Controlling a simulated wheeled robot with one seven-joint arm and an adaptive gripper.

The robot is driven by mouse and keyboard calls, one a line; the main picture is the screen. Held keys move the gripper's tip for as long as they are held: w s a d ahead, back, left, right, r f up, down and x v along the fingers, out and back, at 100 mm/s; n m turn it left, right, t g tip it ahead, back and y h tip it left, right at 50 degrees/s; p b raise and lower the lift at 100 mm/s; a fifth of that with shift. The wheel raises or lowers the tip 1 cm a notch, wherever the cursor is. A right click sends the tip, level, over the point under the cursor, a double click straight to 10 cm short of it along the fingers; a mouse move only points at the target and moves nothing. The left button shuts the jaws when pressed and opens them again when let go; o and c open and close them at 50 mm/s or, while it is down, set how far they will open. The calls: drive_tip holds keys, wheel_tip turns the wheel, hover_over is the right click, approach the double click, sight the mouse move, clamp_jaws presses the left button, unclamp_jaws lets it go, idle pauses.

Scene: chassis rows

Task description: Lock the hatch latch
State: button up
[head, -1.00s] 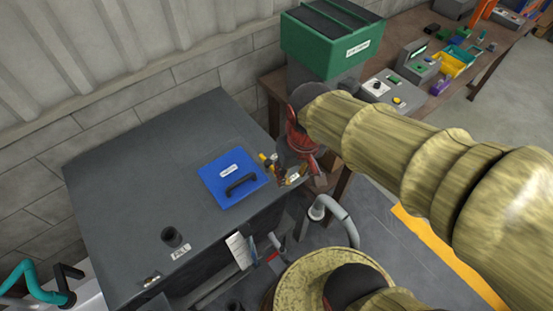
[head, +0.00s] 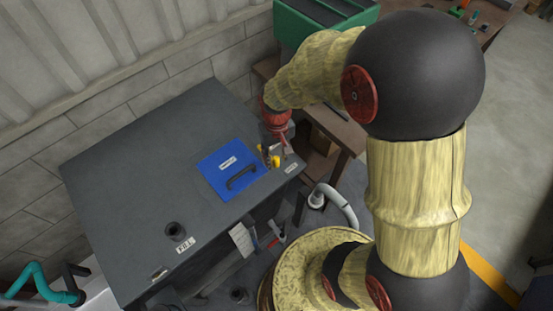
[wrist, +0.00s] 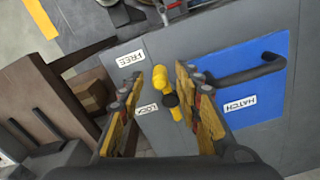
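The blue hatch (head: 228,172) with a black handle (head: 241,178) lies on the dark grey cabinet top. In the wrist view the hatch (wrist: 245,75) is on the right. The yellow latch (wrist: 159,82) with a black middle part shows between the spread fingers of my gripper (wrist: 162,74). The fingers are open, one on each side of it, and I see no clear contact. A FREE label (wrist: 130,58) and a LOCK label (wrist: 146,108) lie left of the latch. In the head view my gripper (head: 272,152) is at the hatch's right edge, and the latch is hard to make out.
The cabinet (head: 130,165) has a black FILL port (head: 175,231) at its front. A brown workbench (head: 335,130) with a green bin (head: 310,25) stands behind right. A grey hose (head: 335,200) curves beside the cabinet. Most of the cabinet top is clear.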

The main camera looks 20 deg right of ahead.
drive_tip(key=shift+f, duration=0.8)
drive_tip(key=c, duration=0.3)
clamp_jaws()
